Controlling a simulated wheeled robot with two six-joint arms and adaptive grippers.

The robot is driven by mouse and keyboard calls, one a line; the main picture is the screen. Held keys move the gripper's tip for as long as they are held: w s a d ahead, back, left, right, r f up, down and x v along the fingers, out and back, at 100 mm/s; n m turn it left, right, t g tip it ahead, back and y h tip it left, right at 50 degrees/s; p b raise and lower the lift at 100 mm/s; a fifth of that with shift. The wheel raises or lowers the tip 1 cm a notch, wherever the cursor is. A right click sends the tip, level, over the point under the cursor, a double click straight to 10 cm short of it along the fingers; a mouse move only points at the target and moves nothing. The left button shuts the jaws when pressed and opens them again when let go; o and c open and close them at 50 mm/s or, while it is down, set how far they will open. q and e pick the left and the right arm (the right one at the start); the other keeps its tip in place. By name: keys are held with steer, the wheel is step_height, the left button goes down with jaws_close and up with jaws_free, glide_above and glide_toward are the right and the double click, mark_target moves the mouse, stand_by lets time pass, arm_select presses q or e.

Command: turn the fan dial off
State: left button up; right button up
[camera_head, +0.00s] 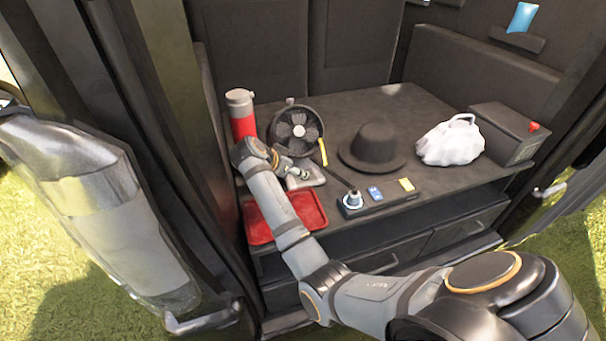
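A round black fan (297,130) on a light grey base (306,179) stands on the dark shelf, towards its left side. My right arm reaches in from the lower right, and its gripper (290,170) is at the front left of the fan's base. The gripper is small in view and overlaps the base, so I cannot tell whether it is open or shut, or whether it touches the fan. The fan's dial cannot be made out and may be hidden by the gripper. My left gripper is not in view.
A red flask (241,115) stands left of the fan, and a red tray (302,208) lies in front. A yellow-ended tool (323,152), black hat (373,150), white bag (450,141) and black box (505,133) are to the right. A dark strip with a knob (352,200) lies near the front edge.

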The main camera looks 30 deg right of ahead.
mark_target(302, 181)
steer(key=x, duration=0.4)
steer(key=shift+d+f, duration=0.25)
steer(key=shift+f, duration=0.1)
steer(key=shift+w+d+f, duration=0.2)
steer(key=shift+d+f, duration=0.15)
steer(key=shift+f, duration=0.05)
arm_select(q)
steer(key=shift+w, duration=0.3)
arm_select(e)
steer(key=shift+c, duration=0.3)
jaws_close()
steer(key=n+p, duration=0.1)
steer(key=t+p, duration=0.1)
steer(key=p, duration=0.1)
steer(key=shift+s+d+r+n+y, duration=0.1)
steer(key=shift+s+r+n+y, duration=0.1)
steer(key=shift+r+n+y, duration=0.15)
steer(key=shift+n+t+p, duration=0.3)
steer(key=shift+n+p, duration=0.05)
steer(key=shift+p, duration=0.25)
steer(key=shift+w+f, duration=0.1)
steer(key=shift+f, duration=0.15)
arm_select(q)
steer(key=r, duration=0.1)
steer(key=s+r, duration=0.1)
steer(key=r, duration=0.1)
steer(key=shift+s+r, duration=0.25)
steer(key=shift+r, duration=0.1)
arm_select(e)
steer(key=shift+f, duration=0.1)
